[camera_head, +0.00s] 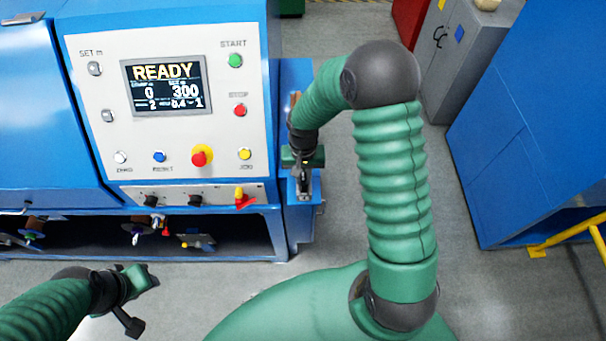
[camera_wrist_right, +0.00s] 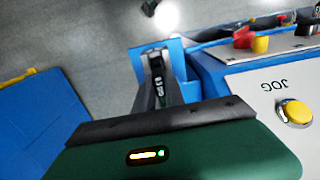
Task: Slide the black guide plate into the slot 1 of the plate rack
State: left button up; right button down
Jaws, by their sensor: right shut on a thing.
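My right gripper (camera_head: 304,182) points down over the blue ledge at the right side of the machine. It is shut on a narrow dark piece, which I take to be the black guide plate; the piece is seen nearly edge-on and is mostly hidden. In the right wrist view, the dark fingers and piece (camera_wrist_right: 157,82) lie beyond the green gripper body (camera_wrist_right: 185,155), in front of the blue ledge. I cannot make out the plate rack or its slot 1 clearly. My left gripper (camera_head: 138,290) hangs at the lower left, away from the machine, and its fingers are not clear.
The blue machine's control panel (camera_head: 165,100) stands left of my right gripper, with a red-and-yellow knob (camera_head: 201,156). An open shelf (camera_head: 90,236) below holds several small parts. A blue cabinet (camera_head: 535,120) stands at the right. Grey floor (camera_head: 475,280) is clear between.

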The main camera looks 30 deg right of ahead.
jog(key=shift+f, duration=0.1)
jog(key=shift+d+f, duration=0.1)
jog(key=shift+f, duration=0.15)
jog(key=c, duration=1.3)
grip_release()
jog(key=shift+r, duration=0.1)
jog(key=shift+c, duration=0.2)
notch_tip(320, 180, up, 17)
jog(key=b, duration=0.3)
jog(key=shift+b, duration=0.3)
jog(key=shift+f, duration=0.2)
